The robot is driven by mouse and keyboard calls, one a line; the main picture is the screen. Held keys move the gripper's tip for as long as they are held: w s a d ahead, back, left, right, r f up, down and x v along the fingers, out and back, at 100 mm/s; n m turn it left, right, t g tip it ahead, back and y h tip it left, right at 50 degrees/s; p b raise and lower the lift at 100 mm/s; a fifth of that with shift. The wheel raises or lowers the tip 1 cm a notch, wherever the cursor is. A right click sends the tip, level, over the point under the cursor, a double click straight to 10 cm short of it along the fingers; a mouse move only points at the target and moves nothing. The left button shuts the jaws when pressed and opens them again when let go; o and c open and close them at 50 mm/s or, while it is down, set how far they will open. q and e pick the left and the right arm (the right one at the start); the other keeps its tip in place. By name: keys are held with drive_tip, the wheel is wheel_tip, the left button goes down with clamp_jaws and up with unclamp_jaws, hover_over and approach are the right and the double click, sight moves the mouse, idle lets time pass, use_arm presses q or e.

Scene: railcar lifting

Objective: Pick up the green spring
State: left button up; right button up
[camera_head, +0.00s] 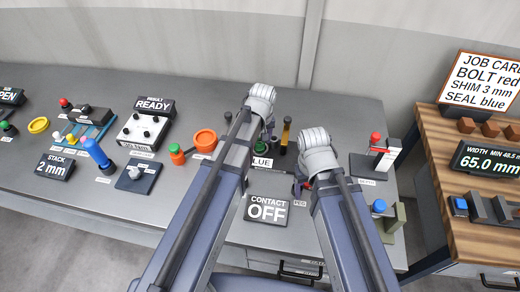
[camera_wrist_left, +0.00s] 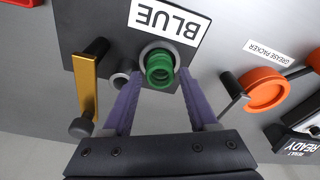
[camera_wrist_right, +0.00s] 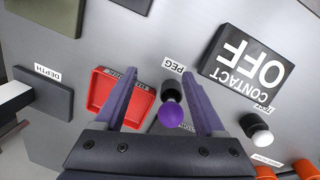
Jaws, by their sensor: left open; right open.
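The green spring (camera_wrist_left: 158,70) stands in a grey ring on a dark block (camera_wrist_left: 88,22) with a BLUE label, in the left wrist view. In the head view, a little green shows just above that label, mostly hidden by my left arm. My left gripper (camera_wrist_left: 160,82) is open, with one purple finger on each side of the spring's near side; I cannot tell whether they touch it. My right gripper (camera_wrist_right: 165,85) is open above a purple-topped peg (camera_wrist_right: 171,114), beside a red tray (camera_wrist_right: 108,92). The peg appears between its fingers, with no grip visible.
A brass-coloured handle (camera_wrist_left: 87,85) stands on the block close to the left gripper. The CONTACT OFF display (camera_head: 267,210) is in front. A wooden side table (camera_head: 445,190) stands at the right.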

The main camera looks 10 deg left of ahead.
use_arm(q)
drive_tip(key=shift+w+a+f+b, duration=0.1)
drive_tip(key=shift+w+f+b, duration=0.1)
drive_tip(key=shift+f+b, duration=0.8)
drive_tip(key=shift+f+p, duration=0.15)
drive_tip(key=shift+p, duration=0.15)
clamp_jaws()
